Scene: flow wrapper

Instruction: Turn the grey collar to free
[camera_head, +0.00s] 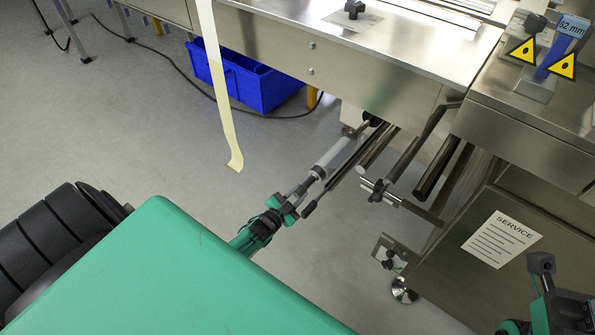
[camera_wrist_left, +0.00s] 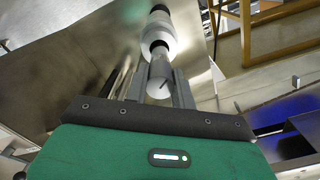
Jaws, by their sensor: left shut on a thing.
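My left gripper (camera_head: 312,190) reaches in from the lower left to the end of a spindle under the machine, below the steel table. It is shut on the grey collar, which shows in the left wrist view (camera_wrist_left: 160,76) as a short grey cylinder between the fingers with a thin dark line on its face. A paler, wider cylinder (camera_head: 338,156) sits behind it on the same axis. In the head view the fingers largely hide the collar. My right gripper (camera_head: 542,285) shows partly at the lower right, away from the spindle; its jaw opening is unclear.
A cream film strip (camera_head: 218,90) hangs left of the spindle. Dark and steel rollers (camera_head: 443,165) and a bar with a black knob (camera_head: 378,190) lie to its right. A cabinet with a SERVICE sheet (camera_head: 500,239) stands at right. A blue crate (camera_head: 262,82) is on the floor behind.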

